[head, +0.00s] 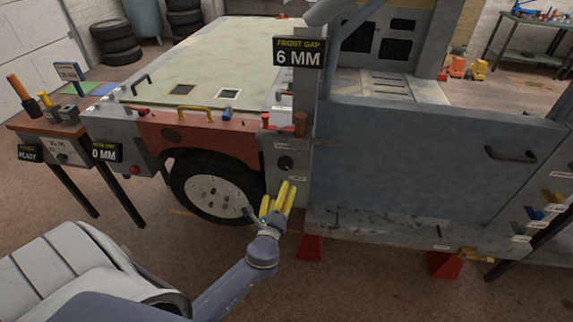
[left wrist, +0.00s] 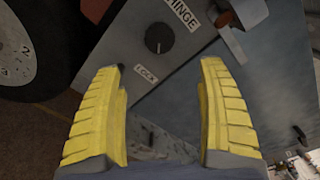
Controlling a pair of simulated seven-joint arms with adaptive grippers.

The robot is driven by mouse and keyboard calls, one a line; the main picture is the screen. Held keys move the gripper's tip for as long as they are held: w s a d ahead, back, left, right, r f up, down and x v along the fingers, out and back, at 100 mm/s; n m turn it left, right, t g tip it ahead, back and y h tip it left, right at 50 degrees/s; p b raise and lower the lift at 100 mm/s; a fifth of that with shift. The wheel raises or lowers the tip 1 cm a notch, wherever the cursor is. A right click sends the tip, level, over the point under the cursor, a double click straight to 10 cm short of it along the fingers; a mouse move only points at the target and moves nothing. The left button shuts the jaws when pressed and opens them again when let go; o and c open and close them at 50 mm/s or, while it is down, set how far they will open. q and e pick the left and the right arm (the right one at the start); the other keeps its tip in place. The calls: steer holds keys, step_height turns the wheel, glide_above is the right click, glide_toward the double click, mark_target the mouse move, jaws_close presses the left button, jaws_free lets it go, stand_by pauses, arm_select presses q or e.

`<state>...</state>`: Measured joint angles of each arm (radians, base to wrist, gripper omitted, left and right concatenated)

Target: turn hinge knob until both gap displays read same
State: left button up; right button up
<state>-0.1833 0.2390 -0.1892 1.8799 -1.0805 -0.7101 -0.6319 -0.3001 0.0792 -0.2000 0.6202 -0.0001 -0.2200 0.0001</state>
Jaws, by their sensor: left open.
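The hinge knob (head: 285,163) is a small dark dial on the grey post beside the blue door. In the left wrist view the knob (left wrist: 159,38) sits below a HINGE label and above a LOCK label. The front gap display (head: 298,53) reads 6 MM. A second display (head: 104,153) at the left reads 0 MM; its heading is too small to read surely. My left gripper (head: 278,200) has yellow fingers, is open and empty, and is below the knob, apart from it. In the wrist view the knob lies beyond the fingertips. My right gripper is not in view.
The blue door (head: 430,160) fills the right side. A wheel (head: 214,186) stands left of the post. A small bench (head: 50,122) with tools is at the far left. Red stands (head: 309,247) are under the frame. The floor in front is open.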

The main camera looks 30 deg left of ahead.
mark_target(286, 165)
arm_select(q)
steer(key=x, duration=1.5)
steer(key=shift+w+a+f, duration=0.1)
steer(key=shift+a, duration=0.05)
steer(key=c, duration=1.2)
steer(key=shift+c, duration=0.2)
steer(key=n, duration=0.3)
steer(key=shift+n, duration=2.5)
